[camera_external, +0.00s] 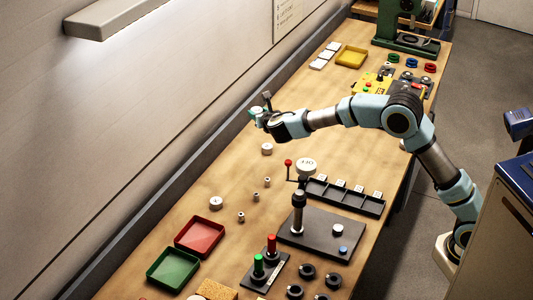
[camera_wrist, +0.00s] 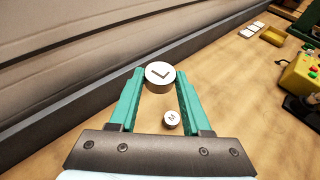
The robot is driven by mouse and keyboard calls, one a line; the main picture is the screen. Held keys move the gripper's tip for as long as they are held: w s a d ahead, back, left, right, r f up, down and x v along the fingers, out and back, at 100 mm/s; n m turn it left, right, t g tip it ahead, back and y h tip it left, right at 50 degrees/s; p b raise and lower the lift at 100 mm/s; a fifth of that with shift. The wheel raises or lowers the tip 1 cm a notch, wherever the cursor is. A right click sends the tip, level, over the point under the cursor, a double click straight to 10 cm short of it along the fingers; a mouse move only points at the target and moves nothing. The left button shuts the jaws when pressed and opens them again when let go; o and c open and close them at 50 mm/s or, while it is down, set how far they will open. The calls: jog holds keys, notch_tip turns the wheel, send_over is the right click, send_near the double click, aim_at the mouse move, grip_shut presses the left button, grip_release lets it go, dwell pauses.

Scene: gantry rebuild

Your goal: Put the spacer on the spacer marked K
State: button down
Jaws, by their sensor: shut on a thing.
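My gripper (camera_wrist: 160,88) is shut on a round white spacer (camera_wrist: 160,73) with a dark side. Its top mark looks like an L. Another white spacer (camera_wrist: 171,119) shows between the fingers, lower and apart from the held one, and its mark looks like an M. In the external view my gripper (camera_external: 259,114) is above the far side of the bench. A white spacer (camera_external: 267,149) stands on the wood just below it, and another (camera_external: 216,203) stands nearer the camera. Their marks are too small to read there, so I cannot tell which is K.
Several tiny cylinders, one of them (camera_external: 241,216), stand on the bench (camera_external: 225,170). A red tray (camera_external: 199,236) and green tray (camera_external: 173,267) lie at the near left. A black plate with a post (camera_external: 298,213) and a slotted rack (camera_external: 345,197) stand toward the right.

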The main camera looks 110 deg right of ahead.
jog(key=w+a+n+t+b, duration=0.1)
jog(key=w+a+b, duration=0.1)
jog(key=w+a, duration=0.8)
jog(key=n+t+b, duration=0.1)
jog(key=b, duration=0.1)
send_over(216, 203)
jog(key=s, duration=0.1)
jog(key=shift+y, duration=0.3)
jog(key=f, duration=0.7)
jog(key=a+f+p, duration=0.1)
jog(key=f, duration=0.3)
jog(key=shift+w+f, duration=0.1)
jog(key=shift+f, duration=0.1)
jog(key=shift+f+p, duration=0.35)
jog(key=shift+f, duration=1.75)
